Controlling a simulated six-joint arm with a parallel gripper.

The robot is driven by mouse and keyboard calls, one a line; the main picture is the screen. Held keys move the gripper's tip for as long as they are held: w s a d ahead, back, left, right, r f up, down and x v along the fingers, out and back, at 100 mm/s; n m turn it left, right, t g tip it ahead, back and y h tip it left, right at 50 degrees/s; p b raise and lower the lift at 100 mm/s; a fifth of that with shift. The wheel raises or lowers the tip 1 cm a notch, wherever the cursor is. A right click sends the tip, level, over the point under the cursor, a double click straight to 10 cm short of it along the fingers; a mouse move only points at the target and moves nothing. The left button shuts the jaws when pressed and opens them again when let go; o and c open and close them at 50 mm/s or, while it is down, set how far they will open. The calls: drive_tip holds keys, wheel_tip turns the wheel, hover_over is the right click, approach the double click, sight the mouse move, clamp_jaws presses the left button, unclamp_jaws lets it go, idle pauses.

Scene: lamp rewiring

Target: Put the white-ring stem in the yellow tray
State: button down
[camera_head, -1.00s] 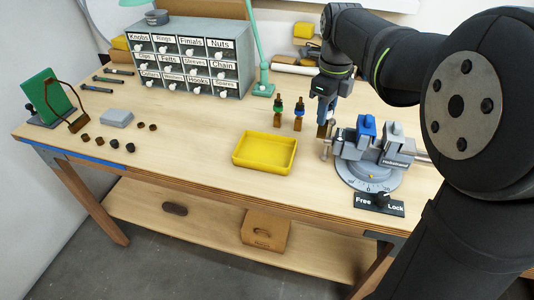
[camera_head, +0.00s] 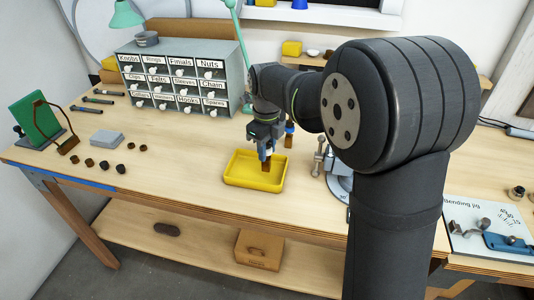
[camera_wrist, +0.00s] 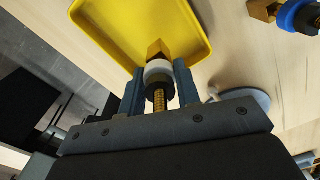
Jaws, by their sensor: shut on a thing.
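My gripper (camera_wrist: 159,72) is shut on the white-ring stem. In the wrist view the stem's white ring (camera_wrist: 157,67) sits between the two blue-grey fingers, with a brass block end (camera_wrist: 158,48) beyond it and a dark collar and threaded rod on the near side. The yellow tray (camera_wrist: 113,22) lies beyond the stem there. In the head view my gripper (camera_head: 266,153) points down over the yellow tray (camera_head: 236,182), and the stem's brown end (camera_head: 266,166) shows against the tray's inside. I cannot tell whether it touches the floor. The tray looks empty otherwise.
A blue-ring stem (camera_head: 289,136) stands just right of and behind the tray; it also shows in the wrist view (camera_wrist: 298,14). The vise (camera_head: 335,160) is partly hidden by my arm. A drawer cabinet (camera_head: 180,75) stands behind.

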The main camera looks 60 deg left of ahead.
drive_tip(key=shift+f, duration=1)
drive_tip(key=shift+f, duration=0.15)
drive_tip(key=c, duration=1.1)
unclamp_jaws()
drive_tip(key=shift+o, duration=0.2)
wheel_tip(320, 180, up, 12)
drive_tip(key=shift+d+r, duration=0.15)
